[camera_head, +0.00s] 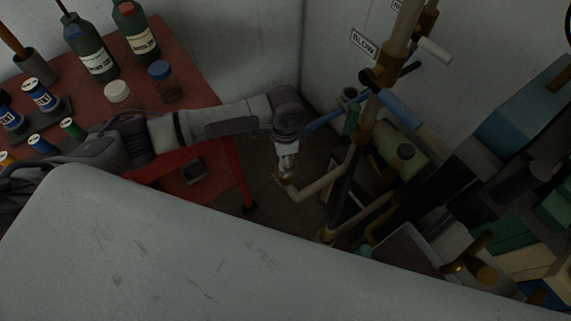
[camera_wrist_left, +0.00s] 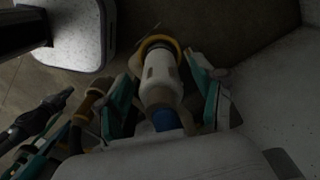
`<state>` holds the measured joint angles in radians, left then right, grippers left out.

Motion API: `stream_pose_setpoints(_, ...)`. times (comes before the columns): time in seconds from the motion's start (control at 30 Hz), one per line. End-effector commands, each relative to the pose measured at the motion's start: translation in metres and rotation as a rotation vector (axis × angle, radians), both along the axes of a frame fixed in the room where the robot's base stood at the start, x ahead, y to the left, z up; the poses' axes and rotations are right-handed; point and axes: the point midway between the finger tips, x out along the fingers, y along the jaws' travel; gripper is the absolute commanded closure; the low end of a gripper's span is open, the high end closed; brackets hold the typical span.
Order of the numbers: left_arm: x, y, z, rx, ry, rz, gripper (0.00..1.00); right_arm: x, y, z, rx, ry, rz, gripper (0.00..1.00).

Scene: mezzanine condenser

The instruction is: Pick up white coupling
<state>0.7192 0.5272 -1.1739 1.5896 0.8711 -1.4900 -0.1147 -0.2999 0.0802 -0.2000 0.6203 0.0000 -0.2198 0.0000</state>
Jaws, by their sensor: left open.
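The white coupling (camera_wrist_left: 161,78) shows in the left wrist view as a pale cylinder with slots in its side. A yellow ring (camera_wrist_left: 160,42) is around or just behind its far end, and a blue part (camera_wrist_left: 166,120) is at its near end. My left gripper (camera_wrist_left: 162,72) is open, with one teal-padded finger on each side of the coupling. I cannot tell whether either finger touches it. In the head view my left gripper (camera_head: 286,168) hangs down near a bent pipe, and the coupling cannot be made out clearly there. My right gripper is not in view.
A red table (camera_head: 196,60) at the left holds green bottles (camera_head: 90,50), jars and small labelled cans. Pipes with a blue handle (camera_head: 390,100) and a "BLOW" sign (camera_head: 364,43) stand right of my gripper. A green container (camera_head: 402,152) and clutter are beyond them.

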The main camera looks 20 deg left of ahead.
Motion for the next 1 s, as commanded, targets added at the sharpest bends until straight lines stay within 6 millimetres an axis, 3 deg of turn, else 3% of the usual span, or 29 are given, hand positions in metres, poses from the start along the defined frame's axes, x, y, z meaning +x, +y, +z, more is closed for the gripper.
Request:
stream_pose_setpoints(0.13, 0.000, 0.000, 0.000, 0.000, 0.000, 0.000, 0.32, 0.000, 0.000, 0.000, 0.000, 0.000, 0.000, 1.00)
stream_pose_setpoints(0.53, 0.000, 0.000, 0.001, 0.000, -0.001, 0.000, 0.99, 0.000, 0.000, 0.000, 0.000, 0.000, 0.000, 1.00)
stream_pose_setpoints(1.0, 0.002, 0.000, 0.010, 0.000, -0.004, 0.000, 1.00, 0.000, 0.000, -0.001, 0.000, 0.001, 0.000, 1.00)
